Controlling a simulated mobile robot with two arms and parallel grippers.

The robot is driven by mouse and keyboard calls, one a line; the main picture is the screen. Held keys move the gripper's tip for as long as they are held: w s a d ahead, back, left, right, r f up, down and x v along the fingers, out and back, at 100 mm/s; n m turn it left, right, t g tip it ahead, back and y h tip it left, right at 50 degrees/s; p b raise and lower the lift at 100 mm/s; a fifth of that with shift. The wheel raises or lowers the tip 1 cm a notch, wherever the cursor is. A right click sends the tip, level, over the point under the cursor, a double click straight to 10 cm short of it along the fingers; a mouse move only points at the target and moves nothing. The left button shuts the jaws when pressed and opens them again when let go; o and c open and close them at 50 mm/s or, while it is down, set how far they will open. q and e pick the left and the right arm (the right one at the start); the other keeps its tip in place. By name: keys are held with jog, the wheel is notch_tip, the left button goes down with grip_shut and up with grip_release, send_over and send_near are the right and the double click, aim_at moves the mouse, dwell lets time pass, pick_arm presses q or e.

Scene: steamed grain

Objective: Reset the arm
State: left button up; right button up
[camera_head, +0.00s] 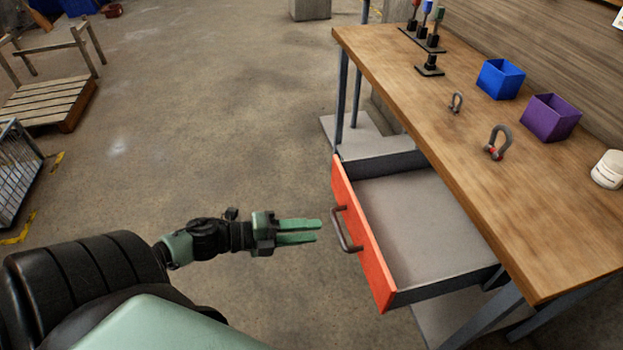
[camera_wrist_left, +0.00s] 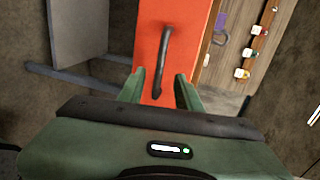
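My left gripper (camera_head: 300,231) reaches in from the left in the head view. Its two green fingers are parted, with nothing between them. It is just left of the dark handle (camera_head: 345,230) of an open drawer with an orange front (camera_head: 372,250). In the left wrist view the gripper (camera_wrist_left: 160,90) shows open fingers, with the drawer handle (camera_wrist_left: 163,60) ahead and the orange front (camera_wrist_left: 150,75) behind it. The fingers look apart from the handle in the head view. The drawer is pulled out and its grey inside looks empty. My right gripper is in neither view.
A wooden workbench (camera_head: 450,110) stands on the right. On it are a blue box (camera_head: 500,78), a purple box (camera_head: 550,118), two shackles (camera_head: 497,142), a white jar (camera_head: 608,170) and a rack of tools (camera_head: 424,38). A wooden pallet (camera_head: 50,100) lies at left. The floor between is clear.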

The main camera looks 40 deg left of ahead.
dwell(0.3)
pick_arm(q)
jog(key=s+a+f+n+y, duration=0.1)
jog(key=a+f+n+y, duration=0.35)
jog(key=f, duration=0.45)
jog(key=s+a+f+n+y, duration=0.2)
jog(key=a+f+n+y, duration=0.15)
jog(key=f+n, duration=0.4)
jog(key=s+d+f+n+g+y+p, duration=0.1)
jog(key=s+f+n+g, duration=0.15)
jog(key=s+f, duration=0.45)
jog(key=s+f+n+g+y, duration=0.1)
jog(key=s+f+n, duration=0.2)
jog(key=f, duration=0.7)
jog(key=s+d+f+n+g, duration=0.2)
jog(key=s+d+f+g, duration=0.2)
jog(key=s, duration=0.6)
jog(key=s+d+f+n+g, duration=0.3)
jog(key=s+d+f, duration=0.5)
jog(key=s+d, duration=0.2)
jog(key=shift+s+d+f+n+g, duration=0.15)
jog(key=shift+s+f+n+g, duration=0.1)
jog(key=shift+n+g, duration=0.1)
